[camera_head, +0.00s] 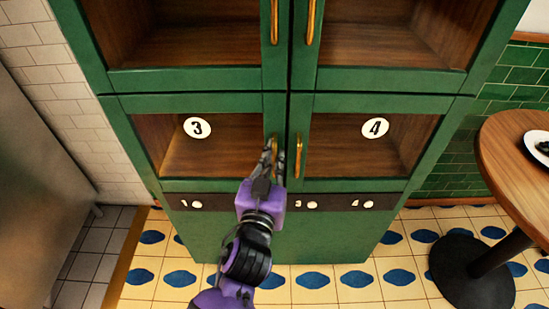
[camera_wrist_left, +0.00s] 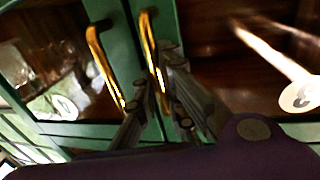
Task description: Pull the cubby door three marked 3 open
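Cubby door three (camera_head: 225,102) is a green-framed glass door with a white round "3" label (camera_head: 198,128). It sits shut, level with the door beside it. Its brass bar handle (camera_head: 274,143) stands upright at its right edge and also shows in the left wrist view (camera_wrist_left: 149,40). My left gripper (camera_head: 272,160) is at the lower part of this handle. In the left wrist view its two dark fingers (camera_wrist_left: 158,90) stand apart, one on each side of the handle, with a gap visible. Whether they touch it is unclear. My right gripper is not in view.
Door four (camera_head: 375,102) is shut on the right, its brass handle (camera_head: 298,156) close to my gripper. Upper doors have handles just above. A dark strip (camera_head: 240,203) with numbers runs below. A round wooden table (camera_head: 515,150) with a plate stands at right. Tiled floor lies in front.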

